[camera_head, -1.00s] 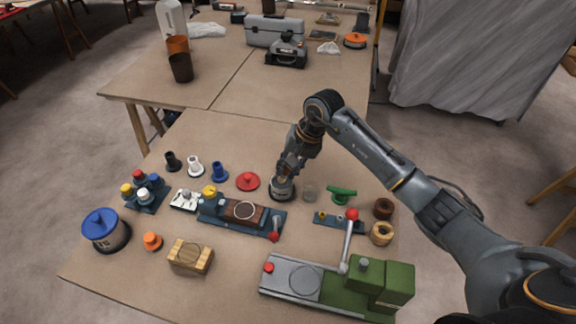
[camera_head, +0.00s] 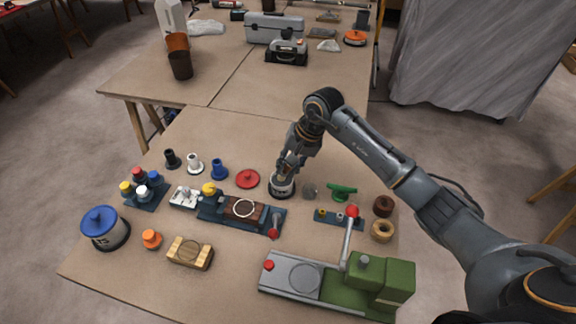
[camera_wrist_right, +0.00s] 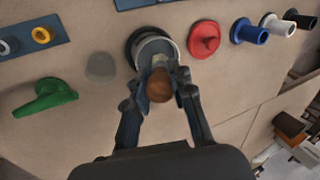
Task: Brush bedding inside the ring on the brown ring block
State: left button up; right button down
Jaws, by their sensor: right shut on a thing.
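The brown ring block (camera_head: 243,210) sits clamped or seated on the dark blue fixture (camera_head: 262,220), with a pale ring outline on its top. My right gripper (camera_head: 284,176) is beyond it and to the right, above a dark-rimmed pot (camera_head: 283,187). In the right wrist view my right gripper (camera_wrist_right: 160,82) is shut on a brown wooden handle (camera_wrist_right: 160,88), likely the brush's. The handle stands over the pale mouth of the pot (camera_wrist_right: 150,45). The lower end of the held tool is hidden. My left gripper is not in view.
A grey blob (camera_head: 310,191) and green tool (camera_head: 342,190) lie right of the pot, and a red lid (camera_head: 247,179) left. A green machine (camera_head: 375,285) with a red-knobbed lever stands at the front right.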

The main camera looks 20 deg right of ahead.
jog(key=shift+f+b, duration=0.35)
jog(key=shift+s+f+b, duration=0.15)
jog(key=shift+b, duration=0.25)
dwell(2.0)
jog(key=shift+r+p, duration=0.4)
jog(key=shift+r, duration=0.55)
jog(key=shift+r+p, duration=0.95)
jog(key=shift+r, duration=1.75)
